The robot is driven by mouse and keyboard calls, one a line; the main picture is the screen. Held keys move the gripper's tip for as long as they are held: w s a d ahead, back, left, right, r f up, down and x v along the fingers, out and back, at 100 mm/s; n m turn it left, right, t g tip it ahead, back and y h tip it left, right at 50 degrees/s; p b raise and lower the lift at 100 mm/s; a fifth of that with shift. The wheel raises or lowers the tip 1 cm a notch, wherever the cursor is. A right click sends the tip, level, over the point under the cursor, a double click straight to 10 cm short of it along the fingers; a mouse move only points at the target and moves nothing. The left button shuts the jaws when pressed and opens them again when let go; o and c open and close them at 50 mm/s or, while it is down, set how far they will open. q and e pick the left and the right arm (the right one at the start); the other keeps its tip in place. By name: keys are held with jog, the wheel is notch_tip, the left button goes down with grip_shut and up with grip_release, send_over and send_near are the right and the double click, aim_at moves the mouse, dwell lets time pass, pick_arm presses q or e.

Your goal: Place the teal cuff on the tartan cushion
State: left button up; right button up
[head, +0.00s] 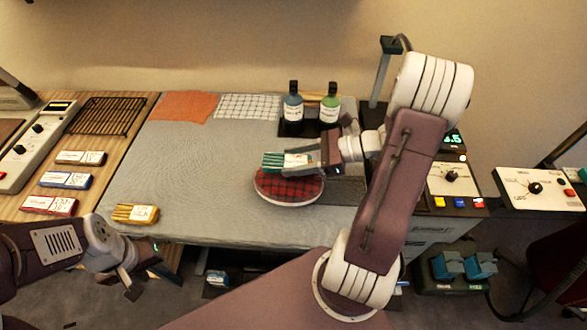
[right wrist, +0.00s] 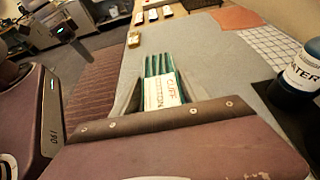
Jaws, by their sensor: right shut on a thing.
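The teal cuff (head: 275,161), striped with a white label, is held in my right gripper (head: 318,160). It shows between the fingers in the right wrist view (right wrist: 158,66), with "CUFF COTTON" on its label. The round tartan cushion (head: 288,187), red and dark checked with a pale rim, lies on the grey cloth. The cuff is over the cushion's back edge in the head view; I cannot tell whether they touch. My left gripper (head: 146,279) is low at the left, off the table's front edge, with its fingers apart and empty.
A yellow cuff (head: 135,214) lies at the front left of the grey cloth (head: 190,170). A blue bottle (head: 292,115) and a green bottle (head: 329,112) stand behind the cushion. Orange (head: 183,106) and checked (head: 247,107) cloths lie at the back. The cloth's middle is clear.

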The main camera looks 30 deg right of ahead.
jog(key=shift+w+d+f, duration=0.1)
jog(key=shift+w+f, duration=0.1)
jog(key=shift+w, duration=0.05)
notch_tip(320, 180, down, 4)
jog(key=shift+s+r, duration=0.1)
jog(key=shift+r, duration=0.05)
jog(key=shift+f+b, duration=0.25)
jog(key=shift+b, duration=0.1)
jog(key=o, duration=1.3)
jog(key=shift+o, duration=0.2)
jog(key=shift+r, duration=0.2)
jog(key=v, duration=1.2)
